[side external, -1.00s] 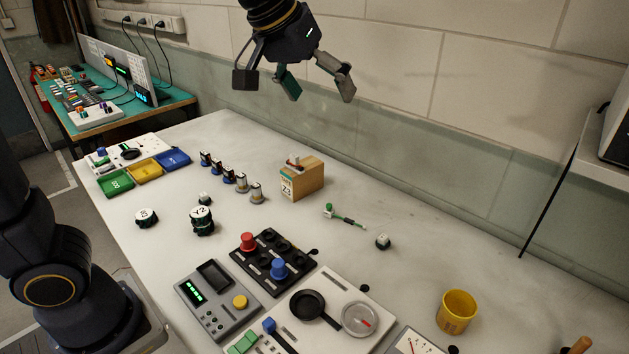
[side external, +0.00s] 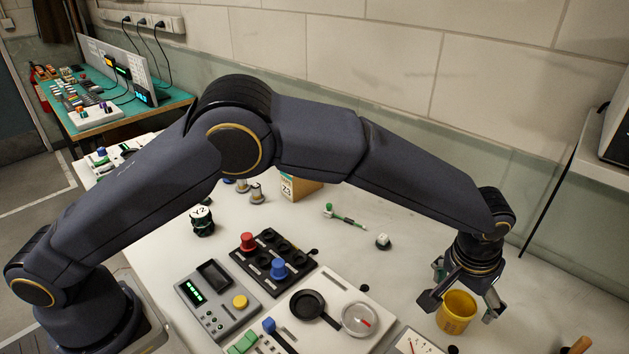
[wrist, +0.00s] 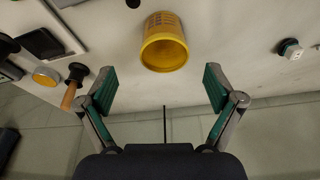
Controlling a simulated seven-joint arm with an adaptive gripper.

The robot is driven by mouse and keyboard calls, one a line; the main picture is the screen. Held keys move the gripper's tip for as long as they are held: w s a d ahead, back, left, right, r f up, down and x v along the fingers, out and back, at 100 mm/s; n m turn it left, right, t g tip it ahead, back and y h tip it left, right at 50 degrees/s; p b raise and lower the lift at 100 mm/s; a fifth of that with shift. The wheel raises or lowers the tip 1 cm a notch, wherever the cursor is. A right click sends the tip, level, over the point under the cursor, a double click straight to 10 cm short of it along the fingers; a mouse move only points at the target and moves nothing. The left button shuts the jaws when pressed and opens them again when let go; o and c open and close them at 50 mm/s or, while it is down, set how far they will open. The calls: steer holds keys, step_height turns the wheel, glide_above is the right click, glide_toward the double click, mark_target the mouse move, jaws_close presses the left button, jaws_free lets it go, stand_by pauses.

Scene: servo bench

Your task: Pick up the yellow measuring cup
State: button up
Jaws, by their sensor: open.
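The yellow measuring cup (side external: 456,314) stands upright on the white bench near its right side. In the wrist view the yellow cup (wrist: 164,45) appears at the top centre, its open mouth toward me. My gripper (side external: 462,304) is above and around the cup in the side view, fingers pointing down and spread. In the wrist view my gripper (wrist: 161,88) is open with green pads, and the cup lies beyond the fingertips, between their lines. Nothing is held. I cannot tell if a finger touches the cup.
A wooden-handled tool (side external: 579,345) lies right of the cup, and a dial meter (side external: 415,344) lies to its left. A panel with a black pan (side external: 308,304) and a round glass dish (side external: 360,319) is further left. A small white-topped knob (side external: 383,241) stands behind. The bench between is clear.

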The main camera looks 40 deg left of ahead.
mark_target(458, 311)
steer(key=x, duration=0.3)
steer(key=shift+w+f, duration=0.1)
steer(key=shift+f, duration=0.3)
steer(key=shift+w+x, duration=0.15)
steer(key=shift+x, duration=1.2)
steer(key=shift+w+x, duration=0.15)
steer(key=shift+x, duration=1.25)
steer(key=shift+a+r, duration=0.15)
steer(key=c, duration=1.3)
